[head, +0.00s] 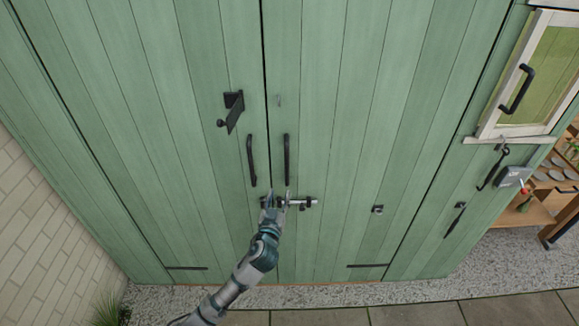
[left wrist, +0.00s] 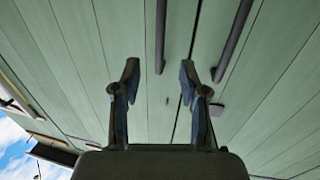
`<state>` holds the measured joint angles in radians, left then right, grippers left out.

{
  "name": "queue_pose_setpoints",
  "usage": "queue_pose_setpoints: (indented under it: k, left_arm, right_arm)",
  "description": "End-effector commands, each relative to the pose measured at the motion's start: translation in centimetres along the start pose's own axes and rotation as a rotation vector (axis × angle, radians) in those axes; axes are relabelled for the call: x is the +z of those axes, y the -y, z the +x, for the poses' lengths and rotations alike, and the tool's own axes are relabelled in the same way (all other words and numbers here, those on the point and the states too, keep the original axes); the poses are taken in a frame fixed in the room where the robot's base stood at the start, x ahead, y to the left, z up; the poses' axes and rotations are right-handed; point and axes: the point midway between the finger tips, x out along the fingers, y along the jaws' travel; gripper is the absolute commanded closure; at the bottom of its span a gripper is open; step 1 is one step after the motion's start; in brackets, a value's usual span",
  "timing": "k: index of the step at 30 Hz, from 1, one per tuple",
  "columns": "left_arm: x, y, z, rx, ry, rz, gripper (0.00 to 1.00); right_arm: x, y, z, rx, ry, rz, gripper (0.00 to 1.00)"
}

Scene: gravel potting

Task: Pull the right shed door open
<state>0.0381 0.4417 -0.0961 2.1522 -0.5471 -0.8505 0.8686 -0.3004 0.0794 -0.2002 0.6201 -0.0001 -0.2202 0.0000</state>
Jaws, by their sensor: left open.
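The right shed door (head: 338,120) is green planking and stands shut beside the left door (head: 190,90), with a dark seam between them. Its black bar handle (head: 287,158) is upright near the seam. My left gripper (head: 273,197) is open just below the handles, near a metal slide bolt (head: 308,202) that it partly covers. Whether the bolt crosses the seam is hidden. In the left wrist view, the open fingers (left wrist: 159,74) show either side of the right handle's end (left wrist: 160,35); I see no contact. The left door's handle (left wrist: 232,40) lies outside them. My right gripper is out of view.
A black hasp (head: 233,110) is on the left door. A window with a black handle (head: 518,89), hooks and a wooden shelf (head: 525,210) stand at right. A pale brick wall (head: 40,225) is at left. Gravel (head: 400,291) and paving lie below.

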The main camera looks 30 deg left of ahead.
Motion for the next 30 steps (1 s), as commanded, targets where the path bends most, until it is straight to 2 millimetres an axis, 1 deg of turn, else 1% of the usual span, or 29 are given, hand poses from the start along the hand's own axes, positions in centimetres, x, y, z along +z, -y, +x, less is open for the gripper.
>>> queue_pose_setpoints:
  k: [1, 9, 15, 18, 22, 30]
  left_arm:
    - [-0.3, 0.0, 1.1, -0.001, -0.002, 0.003, 0.57]
    - [-0.2, 0.0, 7.7, -0.001, -0.001, 0.004, 0.57]
    - [-0.2, 0.0, 11.8, 0.0, -0.001, 0.003, 0.57]
    - [-0.1, -0.1, 13.3, 0.0, 0.0, 0.002, 0.57]
    - [-0.1, -0.1, 14.4, 0.001, -0.001, 0.003, 0.57]
    - [0.0, 0.0, 14.8, 0.002, 0.0, 0.001, 0.57]
  right_arm:
    - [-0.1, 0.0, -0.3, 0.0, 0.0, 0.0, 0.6]
    - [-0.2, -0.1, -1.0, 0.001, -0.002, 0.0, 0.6]
    - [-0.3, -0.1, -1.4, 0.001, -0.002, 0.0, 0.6]
    - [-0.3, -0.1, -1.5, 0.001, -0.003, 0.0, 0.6]
    - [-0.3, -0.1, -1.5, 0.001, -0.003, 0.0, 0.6]
    - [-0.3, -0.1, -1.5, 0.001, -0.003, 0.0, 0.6]
